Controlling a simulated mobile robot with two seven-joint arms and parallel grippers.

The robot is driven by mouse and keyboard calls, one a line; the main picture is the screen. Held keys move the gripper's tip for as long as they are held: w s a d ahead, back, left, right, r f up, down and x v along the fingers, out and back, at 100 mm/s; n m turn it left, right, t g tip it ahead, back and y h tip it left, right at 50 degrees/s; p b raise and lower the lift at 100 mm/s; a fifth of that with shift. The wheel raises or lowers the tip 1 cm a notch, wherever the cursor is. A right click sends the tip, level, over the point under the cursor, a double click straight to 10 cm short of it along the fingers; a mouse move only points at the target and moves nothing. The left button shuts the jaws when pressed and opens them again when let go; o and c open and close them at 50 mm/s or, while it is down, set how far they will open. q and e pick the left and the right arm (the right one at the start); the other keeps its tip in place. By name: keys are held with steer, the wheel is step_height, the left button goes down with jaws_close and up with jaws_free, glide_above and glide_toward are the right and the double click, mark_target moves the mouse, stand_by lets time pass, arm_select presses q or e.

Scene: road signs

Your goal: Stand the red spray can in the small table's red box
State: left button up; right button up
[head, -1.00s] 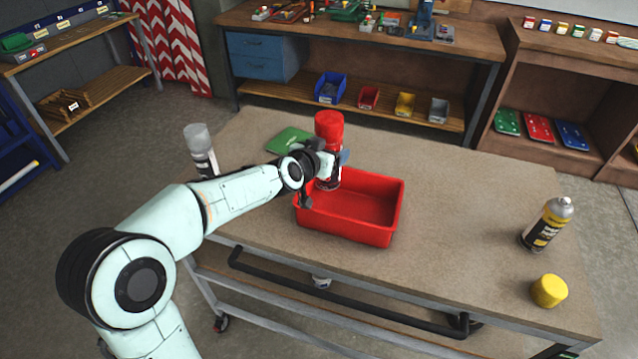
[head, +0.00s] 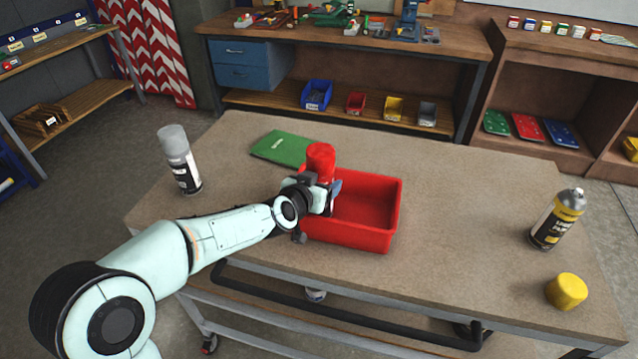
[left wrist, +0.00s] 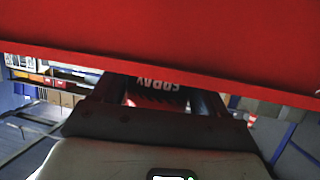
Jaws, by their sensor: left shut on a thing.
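The red spray can (head: 320,158) is upright at the left end of the red box (head: 352,234) on the small table. Its red cap shows above the box; its lower part is hidden by my gripper and the box wall. My left gripper (head: 326,193) is shut on the can's body, low at the box's left rim. In the left wrist view the can's lettering (left wrist: 158,84) shows between the fingers (left wrist: 165,98), and the box's red wall (left wrist: 160,35) fills the top. I cannot tell whether the can's base touches the box floor. My right gripper is not in view.
The box's right part is empty.

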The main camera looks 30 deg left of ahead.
arm_select(q)
steer(key=shift+f, duration=0.15)
steer(key=o, duration=1.5)
steer(key=v, duration=1.2)
steer(key=shift+r+b, duration=0.2)
steer(key=shift+b, duration=0.25)
